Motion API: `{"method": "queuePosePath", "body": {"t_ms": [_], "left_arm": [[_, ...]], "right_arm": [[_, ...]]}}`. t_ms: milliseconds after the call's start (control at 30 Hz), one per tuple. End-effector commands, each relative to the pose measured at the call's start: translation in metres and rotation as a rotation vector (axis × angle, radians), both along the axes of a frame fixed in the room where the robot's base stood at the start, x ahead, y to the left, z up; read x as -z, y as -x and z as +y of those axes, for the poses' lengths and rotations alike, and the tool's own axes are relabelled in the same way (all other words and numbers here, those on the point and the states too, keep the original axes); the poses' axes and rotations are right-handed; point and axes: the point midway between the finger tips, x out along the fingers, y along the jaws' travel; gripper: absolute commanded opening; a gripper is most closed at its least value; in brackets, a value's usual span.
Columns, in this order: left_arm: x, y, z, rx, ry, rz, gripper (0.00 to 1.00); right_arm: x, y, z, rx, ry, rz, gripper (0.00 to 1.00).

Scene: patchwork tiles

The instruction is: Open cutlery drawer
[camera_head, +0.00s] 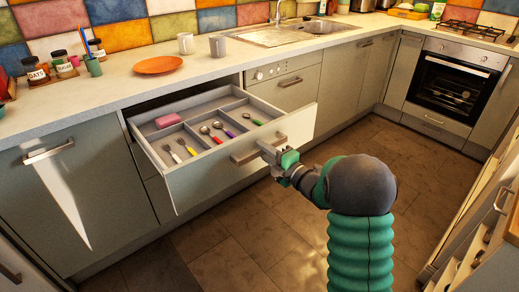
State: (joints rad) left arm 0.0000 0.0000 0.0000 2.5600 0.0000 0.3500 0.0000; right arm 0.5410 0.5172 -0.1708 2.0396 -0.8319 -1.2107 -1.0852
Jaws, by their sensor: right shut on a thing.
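The cutlery drawer (225,169) stands pulled out from under the counter, left of the middle. Its compartments hold several forks and spoons with coloured handles and a pink block (168,121). The drawer's bar handle (257,149) is on its front panel. My right gripper (275,152) is at the right part of this handle and is shut on it. The green and grey wrist and arm reach in from the lower right and hide part of the floor. My left gripper is not in view.
The counter (130,88) above holds an orange plate (159,65), two mugs and jars. A closed cabinet with a handle (48,151) is at left. An oven (450,85) stands at the back right. A cabinet with open drawers (470,250) is at lower right. Tiled floor (235,225) is clear.

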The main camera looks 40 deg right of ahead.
Motion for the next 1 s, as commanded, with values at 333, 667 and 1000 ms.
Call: {"method": "queuePosePath", "body": {"t_ms": [333, 667, 1000], "left_arm": [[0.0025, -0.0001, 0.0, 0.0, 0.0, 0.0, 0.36], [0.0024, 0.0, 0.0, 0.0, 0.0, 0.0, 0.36], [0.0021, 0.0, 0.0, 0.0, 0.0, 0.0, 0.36]], "right_arm": [[0.0053, 0.0077, 0.002, -0.005, -0.003, 0.011, 0.0], [0.0052, 0.0074, 0.002, -0.005, -0.003, 0.011, 0.29], [0.0012, 0.0077, 0.0004, -0.002, -0.001, 0.003, 0.42]]}}
